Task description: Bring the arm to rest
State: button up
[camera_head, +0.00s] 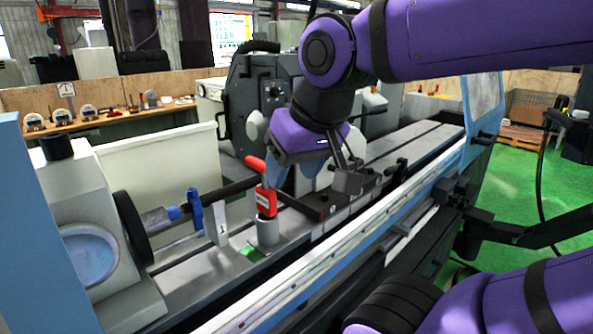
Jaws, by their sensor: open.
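My purple arm reaches in from the upper right, and its gripper (315,178) hangs over the bed of the cylindrical grinder. The jaws are apart, and I see nothing held between them. A dark block-like fingertip shows on the right; the other side is harder to make out against the machine. A red tool (267,202) with a pale label stands upright in a grey cylindrical holder (265,232), just left of and below my gripper. It looks apart from the jaws.
A workhead with a dark disc (133,229) stands at left. A blue clamp (195,213) and a plate marked 1 (217,224) sit on the bed near the dark bar. A blue-framed door (483,100) stands at right. Green floor (515,185) lies open beyond.

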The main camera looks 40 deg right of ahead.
jog(key=shift+s+a+f+n, duration=0.15)
jog(key=shift+s+n, duration=0.3)
jog(key=shift+n, duration=0.35)
dwell(0.7)
